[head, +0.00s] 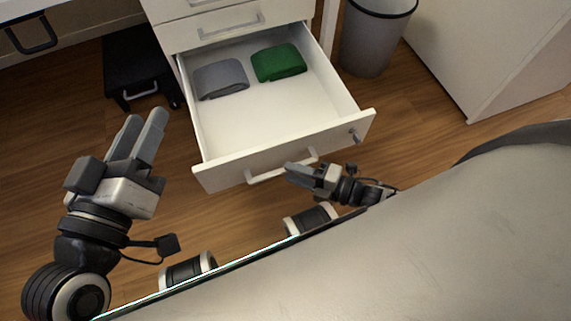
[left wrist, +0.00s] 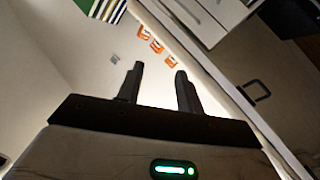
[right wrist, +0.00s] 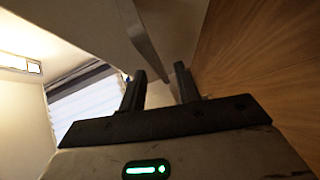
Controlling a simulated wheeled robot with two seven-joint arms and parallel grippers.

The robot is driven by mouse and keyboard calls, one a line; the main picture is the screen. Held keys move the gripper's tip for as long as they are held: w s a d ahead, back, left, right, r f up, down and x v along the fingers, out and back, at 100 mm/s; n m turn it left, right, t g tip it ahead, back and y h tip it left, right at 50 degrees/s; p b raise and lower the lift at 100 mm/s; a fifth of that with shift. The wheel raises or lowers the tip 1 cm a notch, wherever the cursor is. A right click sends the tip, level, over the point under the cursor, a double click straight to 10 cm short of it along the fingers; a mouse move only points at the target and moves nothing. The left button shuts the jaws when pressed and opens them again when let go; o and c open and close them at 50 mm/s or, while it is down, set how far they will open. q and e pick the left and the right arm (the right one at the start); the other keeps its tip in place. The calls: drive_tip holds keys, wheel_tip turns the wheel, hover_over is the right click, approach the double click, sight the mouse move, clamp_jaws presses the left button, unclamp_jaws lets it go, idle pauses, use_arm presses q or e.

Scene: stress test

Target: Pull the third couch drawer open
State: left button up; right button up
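A white drawer (head: 262,122) is pulled well out of a white cabinet in the head view. A folded grey cloth (head: 221,78) and a folded green cloth (head: 279,63) lie inside it. Its pale bar handle (head: 264,175) is on the front panel. My right gripper (head: 290,171) overlaps the handle's right part in the head view; contact cannot be told. The right wrist view shows its fingers (right wrist: 160,82) apart, with no object clearly between them. My left gripper (head: 143,122) is left of the drawer, away from it. Its fingers (left wrist: 157,80) are apart and empty.
A closed drawer (head: 235,22) sits above the open one. A grey waste bin (head: 372,42) stands right of the cabinet, and a white panel (head: 490,45) beyond it. A black case (head: 140,65) is left of the cabinet. Wooden floor (head: 225,215) shows in front of the drawer.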

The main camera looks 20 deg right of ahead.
use_arm(q)
drive_tip(key=shift+s+a+f+g+y+p, duration=0.15)
drive_tip(key=shift+f+g+y+p, duration=0.3)
drive_tip(key=shift+p, duration=0.6)
use_arm(e)
drive_tip(key=v, duration=1.2)
drive_tip(key=shift+s+d, duration=0.25)
